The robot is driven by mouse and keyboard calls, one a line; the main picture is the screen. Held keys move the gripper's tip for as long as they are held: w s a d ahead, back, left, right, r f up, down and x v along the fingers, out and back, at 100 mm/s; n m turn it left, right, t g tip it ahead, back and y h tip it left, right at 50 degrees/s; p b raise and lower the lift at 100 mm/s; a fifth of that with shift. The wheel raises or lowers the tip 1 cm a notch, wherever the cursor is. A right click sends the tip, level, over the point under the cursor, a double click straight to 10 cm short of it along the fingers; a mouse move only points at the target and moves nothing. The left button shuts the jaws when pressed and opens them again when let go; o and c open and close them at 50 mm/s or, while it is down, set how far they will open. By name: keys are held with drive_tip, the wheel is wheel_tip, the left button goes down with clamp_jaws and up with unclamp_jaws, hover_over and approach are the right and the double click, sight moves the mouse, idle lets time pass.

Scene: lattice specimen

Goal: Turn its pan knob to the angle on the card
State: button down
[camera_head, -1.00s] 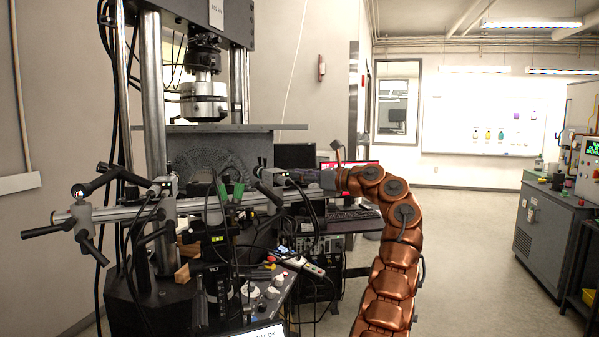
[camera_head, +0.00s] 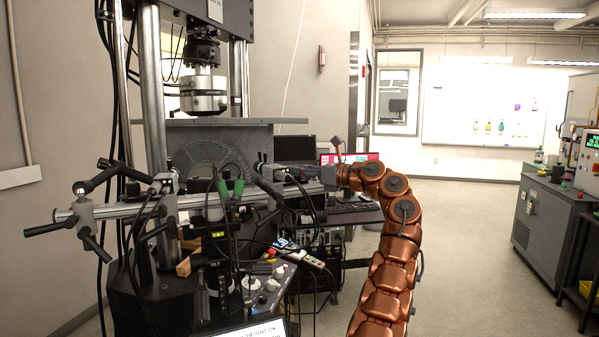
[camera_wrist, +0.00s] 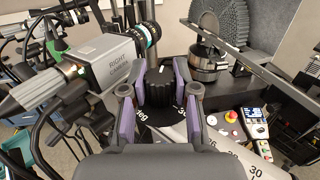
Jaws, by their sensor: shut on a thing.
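The black ribbed pan knob (camera_wrist: 158,92) has a white pointer mark on its top, which points away from my wrist. It sits over a dark dial (camera_wrist: 148,112) with white degree markings, partly hidden by my fingers. My gripper (camera_wrist: 160,82) is shut on the knob, with a purple pad on each side. A grey camera marked "RIGHT CAMERA" (camera_wrist: 110,62) is to the left of the knob. In the head view my gripper's fingers and the knob are too small to make out. A white panel with dark text (camera_head: 255,328) is cut off at the bottom edge.
A test frame with a round metal load cell (camera_head: 203,95) stands behind a horizontal rail (camera_head: 125,211). Cables hang around it. A control panel with a red button (camera_wrist: 233,116) is to the right. The floor (camera_head: 470,240) at right is clear.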

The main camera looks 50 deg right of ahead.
drive_tip(key=c, duration=0.8)
unclamp_jaws()
drive_tip(key=shift+c, duration=0.2)
drive_tip(key=v, duration=1.2)
drive_tip(key=shift+r, duration=0.1)
